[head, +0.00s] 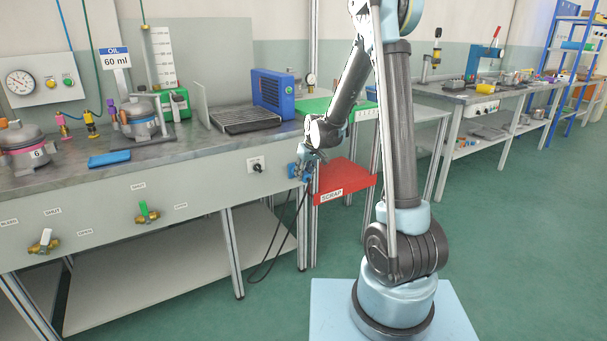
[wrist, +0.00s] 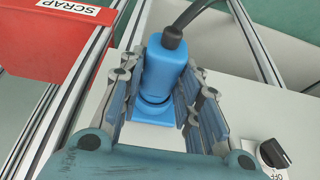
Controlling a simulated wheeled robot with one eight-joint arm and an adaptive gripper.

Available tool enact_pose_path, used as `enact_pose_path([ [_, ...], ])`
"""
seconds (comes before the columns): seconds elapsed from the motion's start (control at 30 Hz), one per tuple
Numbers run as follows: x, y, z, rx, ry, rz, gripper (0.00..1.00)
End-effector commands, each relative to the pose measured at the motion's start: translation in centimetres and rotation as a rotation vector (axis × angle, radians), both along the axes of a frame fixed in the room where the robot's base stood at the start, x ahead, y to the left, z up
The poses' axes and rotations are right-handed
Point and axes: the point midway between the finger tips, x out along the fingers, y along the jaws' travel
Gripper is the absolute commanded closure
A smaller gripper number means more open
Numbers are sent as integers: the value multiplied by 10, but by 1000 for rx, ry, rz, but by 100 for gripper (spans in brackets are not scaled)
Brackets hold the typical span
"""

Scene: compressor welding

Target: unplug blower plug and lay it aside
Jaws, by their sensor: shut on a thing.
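The blower plug (wrist: 165,65) is a blue body with a black cable leaving its far end. My gripper (wrist: 162,78) is shut on the plug, with one finger on each side of it. In the wrist view the plug stands in line with a blue square socket (wrist: 153,114) on the grey panel, touching or very close to it. I cannot tell how deep it sits. In the head view my gripper (head: 302,170) is at the right end of the bench front and mostly hides the plug. The blue blower (head: 272,93) stands on the bench above.
A rotary switch (wrist: 274,153) marked OFF is beside the socket. The plug's black cable (head: 272,264) hangs in a loop below the bench. A red SCRAP bin (head: 345,182) is close on the right. A dark grated tray (head: 245,118) lies left of the blower.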

Motion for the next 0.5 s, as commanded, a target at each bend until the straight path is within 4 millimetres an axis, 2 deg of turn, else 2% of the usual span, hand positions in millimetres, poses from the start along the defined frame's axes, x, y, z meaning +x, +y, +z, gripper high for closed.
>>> enact_pose_path([
  [0.5,-28,-19,0,0,0,-1,100],
])
